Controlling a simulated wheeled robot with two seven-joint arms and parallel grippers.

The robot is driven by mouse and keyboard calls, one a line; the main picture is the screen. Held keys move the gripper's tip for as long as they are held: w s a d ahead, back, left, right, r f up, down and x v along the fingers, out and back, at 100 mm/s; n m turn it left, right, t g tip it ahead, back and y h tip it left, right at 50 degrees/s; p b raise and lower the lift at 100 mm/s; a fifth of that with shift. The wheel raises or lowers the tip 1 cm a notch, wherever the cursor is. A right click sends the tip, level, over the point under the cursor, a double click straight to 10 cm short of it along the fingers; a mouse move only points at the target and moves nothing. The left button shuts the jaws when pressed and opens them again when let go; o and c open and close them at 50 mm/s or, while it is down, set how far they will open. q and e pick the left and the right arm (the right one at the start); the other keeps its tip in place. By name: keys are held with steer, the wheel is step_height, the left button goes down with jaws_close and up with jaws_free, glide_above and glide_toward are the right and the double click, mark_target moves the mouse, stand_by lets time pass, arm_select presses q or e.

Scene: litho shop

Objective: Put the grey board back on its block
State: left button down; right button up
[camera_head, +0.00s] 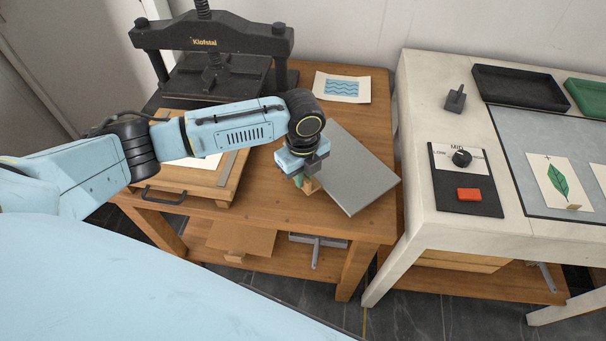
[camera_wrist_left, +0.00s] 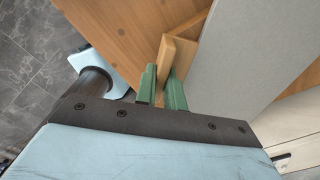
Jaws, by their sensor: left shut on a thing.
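The grey board (camera_head: 358,172) is a flat rectangle over the right part of the wooden table, its right corner near the table's edge. It fills the upper right of the left wrist view (camera_wrist_left: 248,55). A small wooden piece (camera_head: 312,187) is at its left edge; it also shows in the left wrist view (camera_wrist_left: 180,57). My left gripper (camera_head: 303,180) points down beside the board's left edge. Its green fingers (camera_wrist_left: 161,90) are shut on the wooden piece. I cannot tell whether the board rests on anything, and no separate block is clearly visible.
A black press (camera_head: 213,35) stands at the back left, behind a wooden frame (camera_head: 222,188). A blue wave print (camera_head: 342,87) lies at the table's back. A white bench (camera_head: 425,215) with a control panel (camera_head: 467,195) is on the right, past a gap.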

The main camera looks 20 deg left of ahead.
arm_select(q)
steer(key=c, duration=1.5)
jaws_free()
step_height(320, 180, up, 12)
steer(key=p, duration=0.2)
steer(key=shift+r, duration=0.15)
steer(key=shift+s, duration=0.1)
